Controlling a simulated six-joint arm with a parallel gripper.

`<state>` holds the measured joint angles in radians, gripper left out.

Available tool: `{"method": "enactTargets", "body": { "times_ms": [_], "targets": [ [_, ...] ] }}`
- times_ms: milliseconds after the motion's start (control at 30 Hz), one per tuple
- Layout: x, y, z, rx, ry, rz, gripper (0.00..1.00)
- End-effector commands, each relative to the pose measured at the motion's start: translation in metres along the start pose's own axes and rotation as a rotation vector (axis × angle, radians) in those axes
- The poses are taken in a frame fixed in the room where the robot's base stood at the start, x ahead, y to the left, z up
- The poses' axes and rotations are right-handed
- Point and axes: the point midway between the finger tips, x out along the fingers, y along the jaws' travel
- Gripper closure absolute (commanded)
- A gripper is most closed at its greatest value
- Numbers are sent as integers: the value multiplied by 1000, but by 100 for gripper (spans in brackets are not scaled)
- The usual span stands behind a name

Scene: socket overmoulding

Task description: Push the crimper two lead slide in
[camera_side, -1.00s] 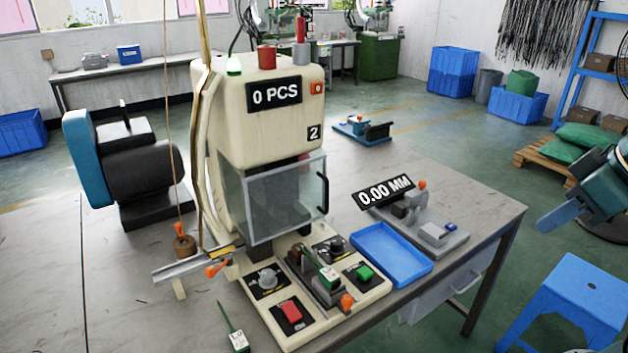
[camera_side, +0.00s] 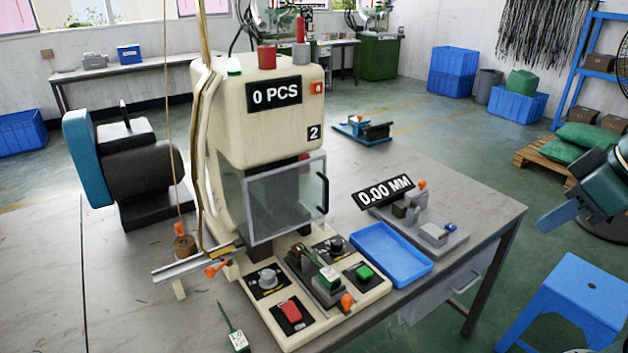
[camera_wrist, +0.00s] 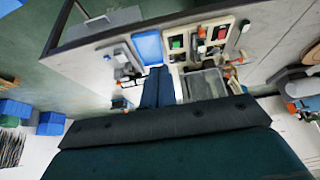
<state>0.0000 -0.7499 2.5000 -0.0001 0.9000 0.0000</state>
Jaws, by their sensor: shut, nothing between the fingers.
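Crimper two (camera_side: 263,130) is the cream machine marked "2", with a display reading "0 PCS". Its clear guard (camera_side: 285,200) hangs over the working area. The lead slide (camera_side: 328,291) sits on the front base between the buttons, with an orange knob (camera_side: 347,300) at its front end. A small green and white block (camera_side: 328,277) rests on it. My gripper (camera_side: 544,226) is at the right edge of the side view, well apart from the crimper. Its blue fingers (camera_wrist: 158,88) lie together and empty in the wrist view, pointing toward the bench.
A red button (camera_side: 291,312), a green button (camera_side: 364,272) and dark knobs flank the slide. A blue tray (camera_side: 391,253) and a gauge (camera_side: 433,232) reading "0.00 MM" stand to its right. A metal rail (camera_side: 195,266) juts out left. A blue stool (camera_side: 570,295) stands below my gripper.

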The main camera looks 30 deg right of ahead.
Motion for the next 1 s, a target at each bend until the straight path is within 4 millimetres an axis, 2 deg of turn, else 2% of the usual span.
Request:
{"method": "enactTargets", "body": {
  "times_ms": [367, 500, 600, 767, 1000],
  "targets": [
    [0, 0, 0, 0, 0, 0, 98],
    [0, 0, -1, 1, -2, -1, 71],
    [1, -1, -5, 5, -10, -3, 55],
    [5, -5, -19, 20, -38, -11, 55],
    [22, -18, -53, 58, -110, -25, 55]
  ]
}}
